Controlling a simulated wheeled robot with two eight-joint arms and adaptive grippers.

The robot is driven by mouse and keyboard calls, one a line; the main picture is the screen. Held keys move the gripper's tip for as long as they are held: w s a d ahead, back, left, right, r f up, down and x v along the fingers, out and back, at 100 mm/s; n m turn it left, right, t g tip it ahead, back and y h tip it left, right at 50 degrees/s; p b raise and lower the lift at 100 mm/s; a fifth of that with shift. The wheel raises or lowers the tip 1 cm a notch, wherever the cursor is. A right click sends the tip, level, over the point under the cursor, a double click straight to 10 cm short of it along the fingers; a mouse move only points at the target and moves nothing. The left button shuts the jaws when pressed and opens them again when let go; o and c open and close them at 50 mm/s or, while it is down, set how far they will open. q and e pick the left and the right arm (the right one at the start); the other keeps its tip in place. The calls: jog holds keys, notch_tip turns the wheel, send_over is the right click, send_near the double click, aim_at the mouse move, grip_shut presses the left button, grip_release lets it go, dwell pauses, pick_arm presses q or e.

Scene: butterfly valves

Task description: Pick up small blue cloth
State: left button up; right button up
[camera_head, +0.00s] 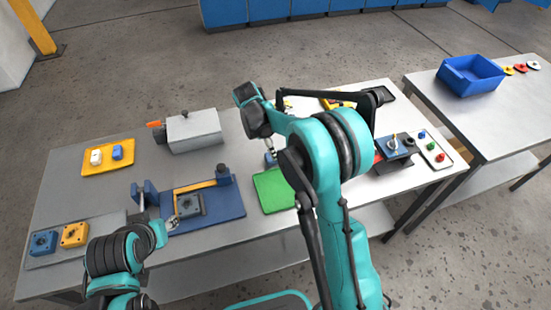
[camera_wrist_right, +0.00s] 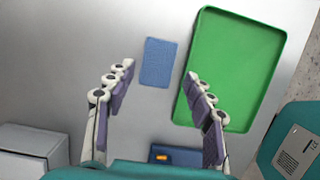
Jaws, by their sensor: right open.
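The small blue cloth (camera_wrist_right: 158,62) lies flat on the grey table in the right wrist view, just left of the green tray (camera_wrist_right: 240,65). My right gripper (camera_wrist_right: 160,74) is open and empty, its two fingers on either side of the cloth's lower part as seen from above; the gap in height cannot be told. In the head view a small blue patch (camera_head: 269,158) shows beside the green tray (camera_head: 272,192), partly hidden by my right arm. My left gripper (camera_head: 172,221) is small and unclear near the blue fixture, its jaws not readable.
A blue fixture (camera_head: 228,203) with a yellow bar stands left of the tray. A grey box (camera_head: 194,132) and a yellow tray (camera_head: 96,166) are further left. A blue bin (camera_head: 470,76) is on the right table. A blue block with orange (camera_wrist_right: 178,157) lies near my right wrist.

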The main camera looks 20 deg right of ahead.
jog(key=b+x, duration=0.1)
jog(key=x, duration=0.3)
jog(key=shift+w+a+f+b, duration=0.1)
jog(key=shift+w+f+b, duration=0.05)
jog(key=shift+f+b, duration=0.2)
jog(key=shift+r, duration=0.1)
jog(key=c, duration=0.7)
jog(key=shift+o, duration=0.2)
jog(key=shift+r+p, duration=0.3)
jog(key=shift+r, duration=0.15)
jog(key=r, duration=0.1)
jog(key=r+p, duration=0.1)
jog(key=r, duration=0.2)
jog(key=shift+s+d+p, duration=0.25)
jog(key=shift+s+p, duration=0.05)
jog(key=shift+s, duration=0.05)
jog(key=s+d+r+p, duration=0.2)
jog(key=s+d+r, duration=0.4)
jog(key=s, duration=0.3)
jog(key=shift+p, duration=0.3)
